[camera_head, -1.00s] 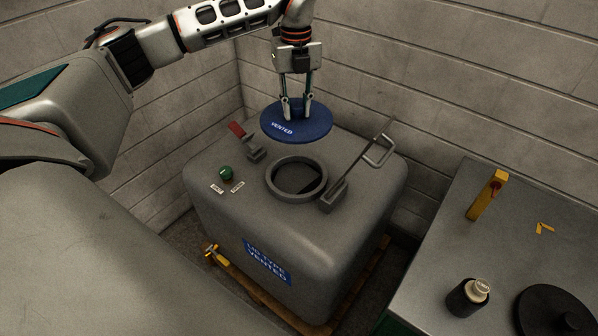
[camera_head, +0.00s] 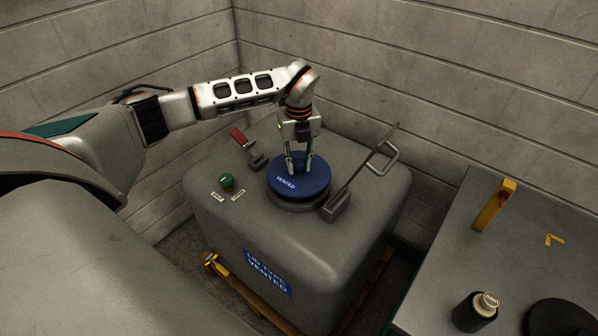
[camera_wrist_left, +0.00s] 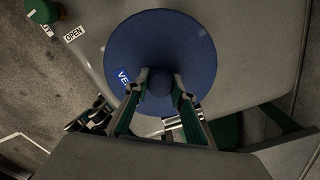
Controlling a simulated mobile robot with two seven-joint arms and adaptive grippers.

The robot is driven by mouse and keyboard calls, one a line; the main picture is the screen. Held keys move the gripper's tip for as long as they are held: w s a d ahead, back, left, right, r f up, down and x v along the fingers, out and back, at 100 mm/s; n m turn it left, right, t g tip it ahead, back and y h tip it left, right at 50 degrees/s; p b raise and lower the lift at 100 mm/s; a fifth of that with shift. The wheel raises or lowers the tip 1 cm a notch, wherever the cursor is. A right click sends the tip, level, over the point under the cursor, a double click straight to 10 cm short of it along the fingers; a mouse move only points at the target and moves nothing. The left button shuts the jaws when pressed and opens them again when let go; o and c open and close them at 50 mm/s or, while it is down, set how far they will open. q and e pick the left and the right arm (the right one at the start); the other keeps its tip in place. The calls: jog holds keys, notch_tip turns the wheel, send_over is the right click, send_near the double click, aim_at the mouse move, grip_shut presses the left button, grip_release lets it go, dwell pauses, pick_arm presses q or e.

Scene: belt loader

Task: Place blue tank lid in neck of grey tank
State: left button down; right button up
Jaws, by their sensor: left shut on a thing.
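The blue tank lid (camera_head: 312,183), marked VENTED, is at the neck (camera_head: 290,205) of the grey tank (camera_head: 226,225). It covers the opening, and the grey neck rim shows below its near edge. I cannot tell whether it is fully seated. My left gripper (camera_head: 300,168) points down and is shut on the lid's central knob. In the left wrist view the lid (camera_wrist_left: 185,45) fills the upper middle, with the fingers (camera_wrist_left: 160,84) on either side of its knob. My right gripper is not in view.
A red-handled clamp (camera_head: 240,140) stands left of the neck, and a long-levered clamp (camera_head: 340,205) stands right of it. A green knob (camera_head: 227,180) is on the tank top. A bench (camera_head: 430,260) at right holds a yellow block (camera_head: 493,207) and a dark bottle (camera_head: 470,315).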

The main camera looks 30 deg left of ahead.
aim_at(299, 172)
pick_arm(q)
notch_tip(299, 172, down, 3)
jog(key=shift+r, duration=0.1)
jog(key=shift+f, duration=0.25)
jog(key=shift+r, duration=0.15)
jog(key=shift+f, duration=0.2)
jog(key=c, duration=1.7)
grip_release()
